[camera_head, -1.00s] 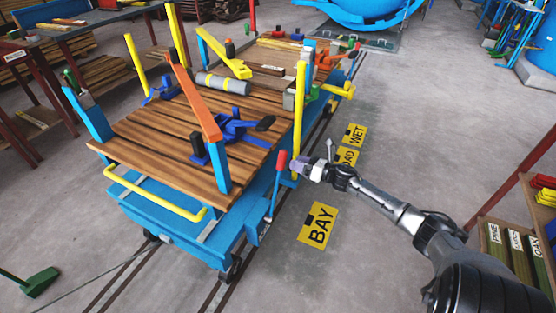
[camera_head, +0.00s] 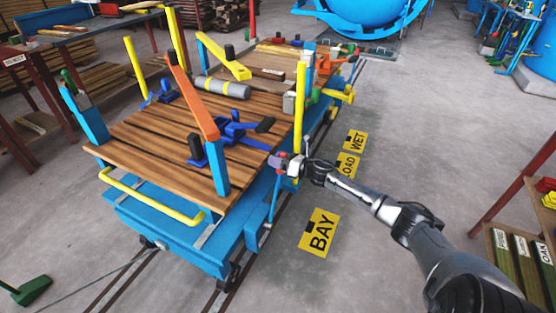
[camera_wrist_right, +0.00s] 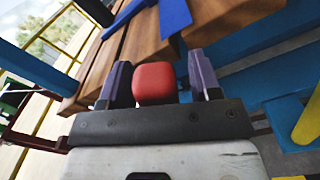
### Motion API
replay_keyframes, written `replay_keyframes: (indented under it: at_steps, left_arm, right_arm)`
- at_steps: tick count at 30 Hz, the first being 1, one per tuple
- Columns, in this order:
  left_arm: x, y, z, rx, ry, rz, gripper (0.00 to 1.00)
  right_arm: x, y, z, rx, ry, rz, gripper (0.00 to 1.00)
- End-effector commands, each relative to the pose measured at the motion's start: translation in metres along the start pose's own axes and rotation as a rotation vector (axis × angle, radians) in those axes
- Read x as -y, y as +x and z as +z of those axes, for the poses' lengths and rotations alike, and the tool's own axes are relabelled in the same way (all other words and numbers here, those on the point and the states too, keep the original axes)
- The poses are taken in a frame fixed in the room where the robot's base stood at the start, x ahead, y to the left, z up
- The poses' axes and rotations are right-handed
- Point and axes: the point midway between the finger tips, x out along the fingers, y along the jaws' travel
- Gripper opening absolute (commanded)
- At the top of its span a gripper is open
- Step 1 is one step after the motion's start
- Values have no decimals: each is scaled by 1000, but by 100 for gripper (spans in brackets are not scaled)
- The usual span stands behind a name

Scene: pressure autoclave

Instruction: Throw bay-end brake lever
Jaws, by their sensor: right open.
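The brake lever (camera_head: 273,197) is a thin blue bar with a red grip, standing at the near right corner of the blue cart (camera_head: 170,225). My right gripper (camera_head: 282,162) is at the top of the lever, and the red grip (camera_head: 275,160) shows at its fingertips. In the right wrist view the red grip (camera_wrist_right: 154,83) sits between the two purple fingers (camera_wrist_right: 157,82), with a gap visible on each side. The right gripper is open around the grip. My left gripper is not in view.
The cart's wooden deck (camera_head: 140,135) carries blue clamps, a grey cylinder (camera_head: 222,87) and an orange bar (camera_head: 193,97). A yellow post (camera_head: 299,108) stands close beside my right gripper. Yellow floor signs, including BAY (camera_head: 319,232), lie on clear floor to the right.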

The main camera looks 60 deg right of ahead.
Motion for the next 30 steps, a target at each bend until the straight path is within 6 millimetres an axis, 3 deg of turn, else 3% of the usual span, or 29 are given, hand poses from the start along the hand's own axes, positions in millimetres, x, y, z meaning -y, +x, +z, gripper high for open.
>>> replay_keyframes:
  at_steps: [3,20,30]
  left_arm:
    - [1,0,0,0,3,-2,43]
    - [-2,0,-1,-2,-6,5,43]
    - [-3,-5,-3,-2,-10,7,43]
  right_arm:
    - [0,0,0,0,0,0,56]
    - [0,0,0,0,0,0,2]
    - [-7,0,2,1,-18,1,0]
